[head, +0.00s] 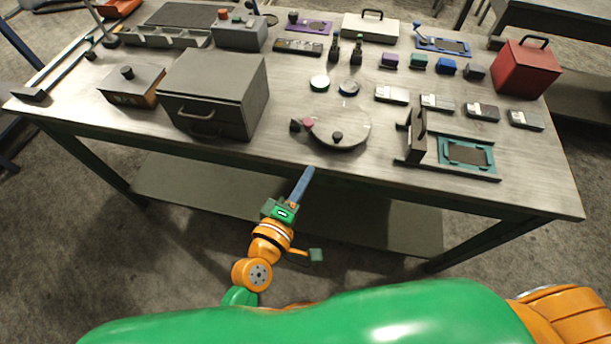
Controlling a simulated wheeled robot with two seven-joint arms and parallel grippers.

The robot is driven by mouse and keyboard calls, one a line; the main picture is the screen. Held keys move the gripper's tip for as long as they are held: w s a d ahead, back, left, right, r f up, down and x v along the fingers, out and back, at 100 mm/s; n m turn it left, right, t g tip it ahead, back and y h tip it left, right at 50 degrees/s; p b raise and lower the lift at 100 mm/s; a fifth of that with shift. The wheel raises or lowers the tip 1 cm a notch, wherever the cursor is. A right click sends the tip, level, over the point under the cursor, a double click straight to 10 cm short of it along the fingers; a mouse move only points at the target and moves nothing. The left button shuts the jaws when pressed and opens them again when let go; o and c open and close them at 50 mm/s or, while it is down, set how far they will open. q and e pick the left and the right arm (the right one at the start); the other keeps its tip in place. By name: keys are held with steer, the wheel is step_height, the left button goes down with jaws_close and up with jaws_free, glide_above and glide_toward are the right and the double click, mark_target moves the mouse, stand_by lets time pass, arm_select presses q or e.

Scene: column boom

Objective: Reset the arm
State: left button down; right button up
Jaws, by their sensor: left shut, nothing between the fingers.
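My left gripper (303,182) shows in the head view, in front of the workbench's near edge and just below the round plate as seen in the picture. Its blue fingers are together and nothing shows between them. My left arm (268,244), orange and green, reaches up to it from the lower middle. My right gripper is not in view.
The grey workbench (330,171) carries a grey drawer box (213,90), a round plate (341,126) with knobs, a framed teal fixture (466,152) and a red case (526,67). Several small blocks stand behind. A lower shelf (180,186) lies under the bench.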

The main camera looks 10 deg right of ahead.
arm_select(q)
steer(key=shift+d, duration=0.1)
stand_by(0.3)
steer(key=s+a+f+m+g+y, duration=0.2)
steer(key=s+a+f+m+g, duration=0.15)
steer(key=f, duration=0.55)
steer(key=s+a+f+m+g+y, duration=0.15)
steer(key=s+a+f, duration=0.25)
steer(key=f, duration=0.5)
steer(key=s+a+f+m+g+y, duration=0.2)
steer(key=s+a+f+m+g, duration=0.15)
steer(key=f, duration=0.55)
steer(key=s+a+f+m+g+y, duration=0.1)
steer(key=s+a+f, duration=0.3)
steer(key=s, duration=0.5)
steer(key=s+a+f+m+g+y, duration=0.2)
steer(key=s+a+f+m+g, duration=0.1)
steer(key=s+a, duration=0.5)
steer(key=shift+s+f, duration=0.45)
steer(key=shift+f, duration=0.45)
steer(key=shift+g, duration=0.25)
